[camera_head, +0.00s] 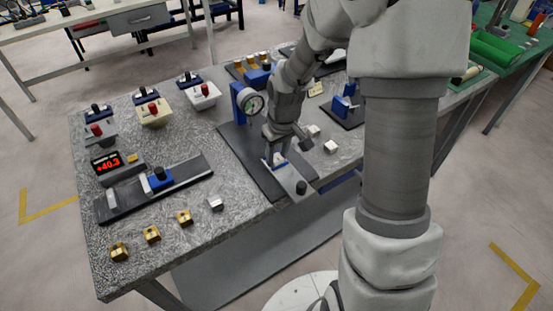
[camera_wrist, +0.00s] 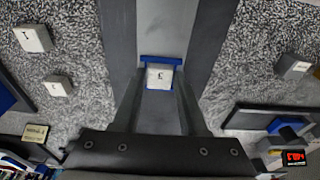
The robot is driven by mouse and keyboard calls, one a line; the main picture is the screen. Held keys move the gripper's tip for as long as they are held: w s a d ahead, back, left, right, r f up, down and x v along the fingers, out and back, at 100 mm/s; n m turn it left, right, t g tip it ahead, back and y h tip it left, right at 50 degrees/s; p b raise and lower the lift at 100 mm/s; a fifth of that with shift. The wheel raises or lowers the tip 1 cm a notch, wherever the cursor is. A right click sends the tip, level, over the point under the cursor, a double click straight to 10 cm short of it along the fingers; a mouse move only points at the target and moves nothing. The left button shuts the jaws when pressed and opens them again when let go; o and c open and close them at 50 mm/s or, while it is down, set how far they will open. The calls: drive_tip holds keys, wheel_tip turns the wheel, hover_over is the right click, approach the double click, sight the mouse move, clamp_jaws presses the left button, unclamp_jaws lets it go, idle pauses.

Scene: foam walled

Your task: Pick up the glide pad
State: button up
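No part is labelled glide pad in readable form. Small pale blocks marked with a letter lie about. One, a whitish block (camera_wrist: 160,76) with a dark letter, sits against a blue piece (camera_wrist: 174,60) on a grey bar (camera_wrist: 167,20). My gripper (camera_wrist: 160,82) points down, with a finger on each side of this block; whether the fingers touch it is not clear. In the head view my gripper (camera_head: 274,161) is low over the dark plate (camera_head: 240,150), and the block is mostly hidden.
Two pale blocks (camera_head: 331,147) lie right of the plate, and a silver block (camera_head: 216,204) lies left. A dial gauge (camera_head: 252,103) on a blue stand rises close behind my gripper. A slide rail (camera_head: 155,188), red display (camera_head: 107,163) and several brass blocks (camera_head: 152,234) are left.

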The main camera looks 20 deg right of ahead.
clamp_jaws()
drive_tip(key=shift+r, duration=0.1)
